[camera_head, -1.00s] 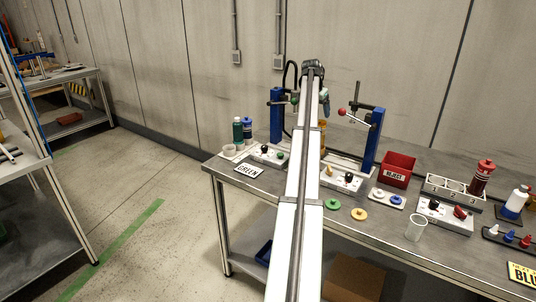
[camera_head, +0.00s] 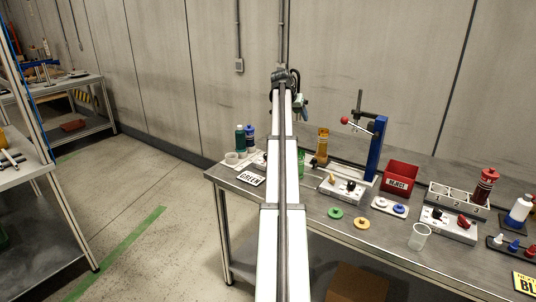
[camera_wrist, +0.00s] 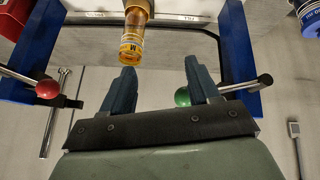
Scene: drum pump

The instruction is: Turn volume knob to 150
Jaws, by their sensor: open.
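In the head view, a white control box with a black knob (camera_head: 351,186) and an orange knob (camera_head: 332,178) stands in front of the pump station. Another box to the right carries a black knob (camera_head: 438,213) and a red knob (camera_head: 463,222). A third box at the left is mostly hidden behind my arm. Dial markings are too small to read, so I cannot tell which is the volume knob. My gripper (camera_wrist: 160,82) is open and empty in the wrist view. An amber bottle (camera_wrist: 133,36) shows beyond its fingers, also in the head view (camera_head: 322,147).
On the bench are a red REJECT bin (camera_head: 399,179), a clear cup (camera_head: 419,236), coloured rings (camera_head: 335,213) and a GREEN sign (camera_head: 250,178).

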